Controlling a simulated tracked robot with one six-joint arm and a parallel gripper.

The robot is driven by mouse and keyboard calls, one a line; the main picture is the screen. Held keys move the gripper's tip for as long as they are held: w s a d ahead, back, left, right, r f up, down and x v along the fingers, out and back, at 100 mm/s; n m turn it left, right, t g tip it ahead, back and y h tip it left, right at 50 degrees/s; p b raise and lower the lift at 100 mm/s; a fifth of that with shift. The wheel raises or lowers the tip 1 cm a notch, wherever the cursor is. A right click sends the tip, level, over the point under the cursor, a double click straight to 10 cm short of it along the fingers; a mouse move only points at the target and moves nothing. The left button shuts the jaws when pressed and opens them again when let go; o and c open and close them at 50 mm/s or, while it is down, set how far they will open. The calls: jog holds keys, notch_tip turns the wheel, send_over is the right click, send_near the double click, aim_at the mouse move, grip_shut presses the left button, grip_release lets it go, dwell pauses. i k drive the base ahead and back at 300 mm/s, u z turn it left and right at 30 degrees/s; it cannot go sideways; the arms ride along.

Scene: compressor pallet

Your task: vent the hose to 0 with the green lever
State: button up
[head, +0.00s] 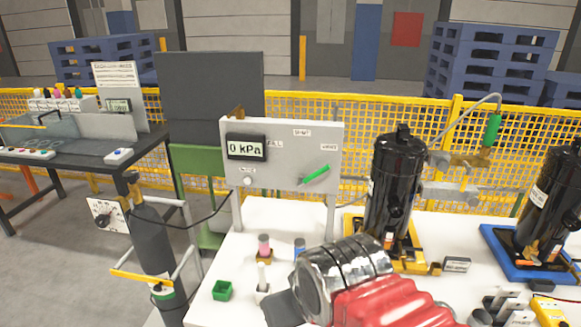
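The green lever (315,175) is on the panel's right side, slanting up to the right towards a small label I cannot read clearly. A dark hose (212,217) runs from the panel's left to a gas cylinder. My gripper (283,308) is low in the picture, in front of and apart from the lever; its fingers are mostly hidden by my arm.
Black compressors stand on a yellow base (405,258) and a blue base (500,258). A green cup (222,290) and small coloured-top posts are at the table's left. A dark gas cylinder (153,245) stands left of the table. A yellow mesh fence (385,110) runs behind.

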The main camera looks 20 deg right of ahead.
aim_at(300, 180)
jog(key=u, duration=0.15)
jog(key=i, duration=0.9)
jog(key=z, duration=0.05)
